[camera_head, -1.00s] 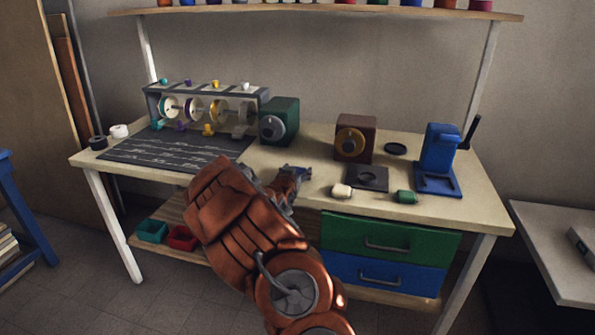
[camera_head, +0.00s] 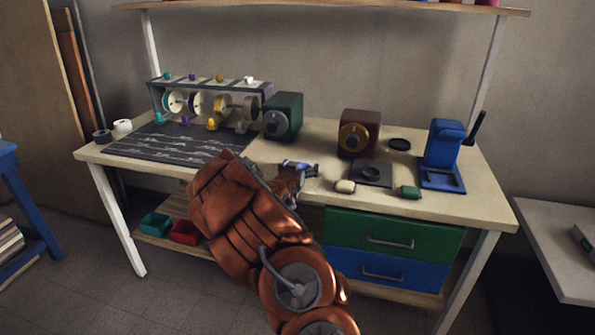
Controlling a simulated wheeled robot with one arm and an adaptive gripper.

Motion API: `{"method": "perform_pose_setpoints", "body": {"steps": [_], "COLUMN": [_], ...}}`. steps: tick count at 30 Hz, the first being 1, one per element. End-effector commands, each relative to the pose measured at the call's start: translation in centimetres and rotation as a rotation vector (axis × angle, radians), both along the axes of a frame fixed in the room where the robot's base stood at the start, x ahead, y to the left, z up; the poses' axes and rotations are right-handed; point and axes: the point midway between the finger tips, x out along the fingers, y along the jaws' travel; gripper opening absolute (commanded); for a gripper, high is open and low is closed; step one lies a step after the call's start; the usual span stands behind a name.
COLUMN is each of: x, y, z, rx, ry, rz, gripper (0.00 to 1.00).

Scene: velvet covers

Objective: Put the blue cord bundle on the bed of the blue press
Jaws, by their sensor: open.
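The blue press (camera_head: 443,155) stands upright at the right end of the workbench, with a dark lever on its right side. Its flat blue bed (camera_head: 441,186) faces the front and looks bare. My gripper (camera_head: 305,170) is open over the front middle of the bench.
A cream bundle (camera_head: 345,186) and a green bundle (camera_head: 410,192) lie near the bench's front edge. A dark square plate (camera_head: 371,173), a brown box with a dial (camera_head: 358,134) and a black ring (camera_head: 399,144) lie between my gripper and the press. A green box (camera_head: 284,116) stands behind.

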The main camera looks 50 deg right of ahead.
Motion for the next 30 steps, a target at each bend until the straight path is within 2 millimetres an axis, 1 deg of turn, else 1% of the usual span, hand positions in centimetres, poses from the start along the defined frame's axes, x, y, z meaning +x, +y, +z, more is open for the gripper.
{"method": "perform_pose_setpoints", "body": {"steps": [5, 24, 30], "x": [-0.4, -3.0, -3.5], "y": [1.3, 8.9, 10.5], "z": [0.3, 1.5, 1.8], "rx": [-0.002, 0.0, -0.001], "ry": [0.002, 0.0, -0.001], "rz": [0.0, 0.001, 0.002], "gripper": [0.97, 0.97, 0.97]}}
